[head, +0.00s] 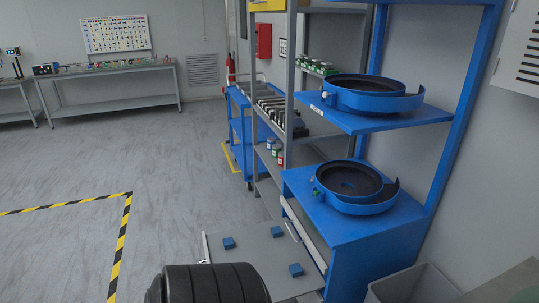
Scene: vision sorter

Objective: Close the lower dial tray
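A grey flat tray (262,262) sticks out to the left from the front of the blue cabinet (352,262), low in the head view. Several small blue blocks sit on it, one near its left side (228,243), one near its far edge (276,232) and one at its right (296,270). A pale handle (292,231) shows near the cabinet side. The tray's near part is hidden behind a dark ribbed cylinder at the bottom of the view. Neither of my grippers is in view.
Blue bowl feeders stand on the cabinet top (356,187) and the shelf above (373,95). A grey bin (415,285) stands right of the cabinet. Grey shelving (285,120) and a blue cart (240,130) are behind. Open floor (165,200) with striped tape lies left.

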